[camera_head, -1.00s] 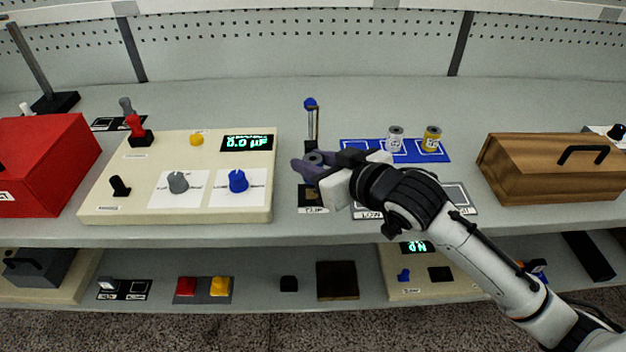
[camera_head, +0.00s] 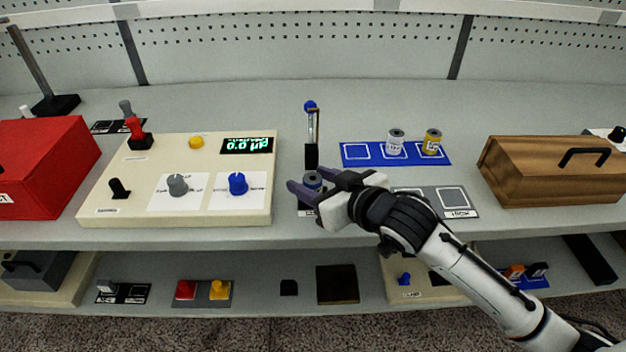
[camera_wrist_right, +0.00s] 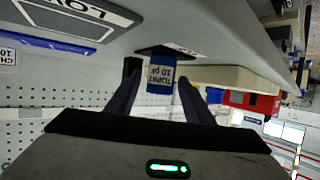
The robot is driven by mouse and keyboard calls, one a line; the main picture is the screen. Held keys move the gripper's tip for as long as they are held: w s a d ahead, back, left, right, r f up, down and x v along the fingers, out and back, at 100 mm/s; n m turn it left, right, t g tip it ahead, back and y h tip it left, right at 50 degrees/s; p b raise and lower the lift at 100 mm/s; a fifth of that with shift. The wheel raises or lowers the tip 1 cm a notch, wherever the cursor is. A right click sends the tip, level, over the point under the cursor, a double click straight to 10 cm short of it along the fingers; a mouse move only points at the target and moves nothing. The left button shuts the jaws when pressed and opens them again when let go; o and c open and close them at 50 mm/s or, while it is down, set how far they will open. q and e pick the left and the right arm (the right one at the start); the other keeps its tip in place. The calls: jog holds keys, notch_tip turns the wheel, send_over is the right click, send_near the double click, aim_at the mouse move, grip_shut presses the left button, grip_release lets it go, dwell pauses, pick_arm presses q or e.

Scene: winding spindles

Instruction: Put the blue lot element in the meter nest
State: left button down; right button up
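The blue-labelled element (camera_head: 312,182), marked "TOPAZ 10 pF" in the wrist view (camera_wrist_right: 160,79), stands upright on the dark nest plate (camera_wrist_right: 168,50), beside the black post of a blue-knobbed lever (camera_head: 312,157). My right gripper (camera_head: 308,188) is around it. In the wrist view the fingers (camera_wrist_right: 160,88) stand on either side of the element with narrow gaps, so the gripper looks open. The nest is mostly hidden by the gripper in the head view. The cream meter (camera_head: 145,195) to the left reads 0.0. My left gripper is not in view.
A blue mat (camera_head: 355,153) holds a white-labelled element (camera_head: 395,142) and a yellow one (camera_head: 432,141); its left square is empty. A grey tray (camera_head: 470,206) lies right of my gripper. A wooden box (camera_head: 530,178) and a red box (camera_head: 45,170) flank the shelf.

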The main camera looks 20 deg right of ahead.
jog(key=shift+r, duration=0.15)
jog(key=v, duration=1.2)
dwell(0.8)
